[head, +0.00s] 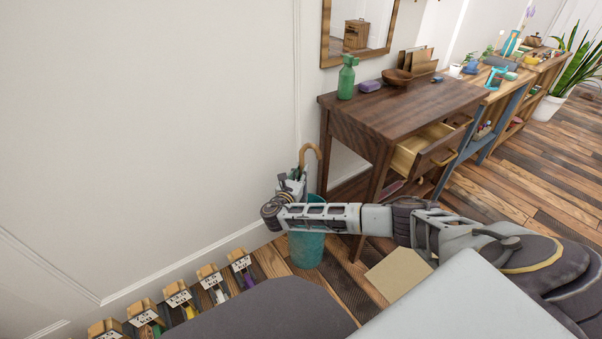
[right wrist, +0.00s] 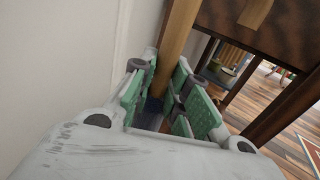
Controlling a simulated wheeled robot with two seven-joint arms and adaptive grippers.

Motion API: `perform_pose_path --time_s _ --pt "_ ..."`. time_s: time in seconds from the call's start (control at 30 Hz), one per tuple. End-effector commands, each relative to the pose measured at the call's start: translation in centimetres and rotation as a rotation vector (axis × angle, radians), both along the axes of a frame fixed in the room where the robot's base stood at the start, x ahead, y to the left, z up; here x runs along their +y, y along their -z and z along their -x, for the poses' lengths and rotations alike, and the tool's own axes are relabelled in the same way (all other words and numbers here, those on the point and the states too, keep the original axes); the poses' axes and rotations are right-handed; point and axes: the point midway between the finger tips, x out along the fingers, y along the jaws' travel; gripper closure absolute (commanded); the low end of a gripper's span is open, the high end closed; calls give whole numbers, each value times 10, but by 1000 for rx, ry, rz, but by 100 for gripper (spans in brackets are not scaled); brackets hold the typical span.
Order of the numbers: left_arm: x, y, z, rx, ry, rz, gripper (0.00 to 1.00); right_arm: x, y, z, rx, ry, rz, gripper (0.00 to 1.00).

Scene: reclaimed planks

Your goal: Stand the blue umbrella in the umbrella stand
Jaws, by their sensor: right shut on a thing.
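The teal umbrella stand (head: 306,250) is on the floor beside the wall, left of the dark desk. My right gripper (head: 296,180) is directly above it in the head view. It is shut on the umbrella, whose curved wooden handle (head: 311,153) rises above the fingers. In the right wrist view, the wooden shaft (right wrist: 179,35) runs between the green-padded fingers (right wrist: 164,84). The umbrella's lower part is hidden by my gripper and arm, so I cannot tell whether its tip is inside the stand. My left gripper is not in view.
The dark wooden desk (head: 372,118) stands close to the right of the stand, with a drawer (head: 432,147) pulled open. A green spray bottle (head: 347,78) and a bowl (head: 397,77) are on it. Several wood-topped items (head: 178,294) line the wall at the lower left.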

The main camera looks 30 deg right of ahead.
Motion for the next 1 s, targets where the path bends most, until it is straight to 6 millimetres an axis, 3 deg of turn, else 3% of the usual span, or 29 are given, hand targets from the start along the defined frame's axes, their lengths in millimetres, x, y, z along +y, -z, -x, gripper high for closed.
perform_pose_path --time_s 0.13,0.17,0.33,0.77,1.0 --pt "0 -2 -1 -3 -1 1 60 0 -1 0 -1 0 0 100" --pt "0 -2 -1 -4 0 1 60 0 -1 0 -1 0 0 81" --pt "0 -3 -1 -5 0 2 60 0 -1 0 -1 0 0 59" --pt "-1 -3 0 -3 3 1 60 2 0 1 0 -1 0 58" --pt "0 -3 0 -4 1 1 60 16 0 11 0 -2 -1 58"
